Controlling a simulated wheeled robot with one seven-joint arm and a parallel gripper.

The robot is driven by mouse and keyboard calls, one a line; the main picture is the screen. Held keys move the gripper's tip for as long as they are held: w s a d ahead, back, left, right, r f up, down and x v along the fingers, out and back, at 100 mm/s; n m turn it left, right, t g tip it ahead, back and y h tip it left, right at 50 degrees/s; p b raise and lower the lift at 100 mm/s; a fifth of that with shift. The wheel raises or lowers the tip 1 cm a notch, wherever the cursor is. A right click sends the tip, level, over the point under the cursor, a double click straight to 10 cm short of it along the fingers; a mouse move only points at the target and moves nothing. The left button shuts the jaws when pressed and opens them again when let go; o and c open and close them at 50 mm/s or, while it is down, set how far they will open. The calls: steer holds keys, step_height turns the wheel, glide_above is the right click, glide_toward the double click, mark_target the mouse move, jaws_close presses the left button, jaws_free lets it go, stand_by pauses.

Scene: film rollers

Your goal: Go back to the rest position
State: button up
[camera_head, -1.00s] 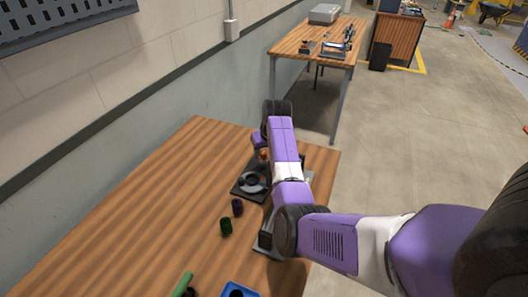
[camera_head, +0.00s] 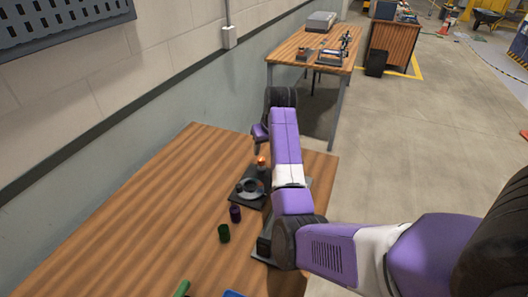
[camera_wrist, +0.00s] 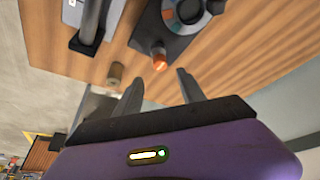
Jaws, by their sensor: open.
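My gripper (camera_wrist: 160,88) is open and empty in the wrist view, its two dark fingers apart. An orange-topped piece (camera_wrist: 160,62) stands on a dark base plate (camera_wrist: 178,42) just beyond the fingertips, with nothing between the fingers. In the head view my purple arm reaches over the right side of the wooden table, and my gripper (camera_head: 257,145) shows partly, above the orange-topped piece (camera_head: 261,162). The dark base plate (camera_head: 238,196) carries a round grey part (camera_head: 250,188). My arm hides part of the fixture beside it.
A green item (camera_head: 182,289) and a blue tray (camera_head: 233,294) show at the bottom edge. A wall runs along the left. A second table (camera_head: 290,48) stands farther back. The table's left part is clear.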

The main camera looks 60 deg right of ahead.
stand_by(0.6)
steer(key=w+d+r+t+h, duration=0.4)
steer(key=d+r+h, duration=0.1)
steer(key=r, duration=0.2)
steer(key=s+a+n+t, duration=0.2)
steer(key=s+a+t, duration=0.1)
steer(key=a, duration=0.7)
steer(key=s+a+n+t, duration=0.1)
steer(key=s+a+t, duration=0.2)
steer(key=a, duration=0.6)
steer(key=s+a+n+t, duration=0.2)
steer(key=s+a+t, duration=0.1)
steer(key=a, duration=0.7)
steer(key=s+a+f+n+g+y, duration=0.1)
steer(key=s+a+n+y, duration=0.2)
steer(key=s+a+y, duration=0.5)
steer(key=s+a, duration=1.3)
steer(key=s, duration=0.1)
steer(key=shift+s+f+g, duration=0.25)
steer(key=shift+f+g, duration=0.05)
steer(key=shift+f, duration=0.05)
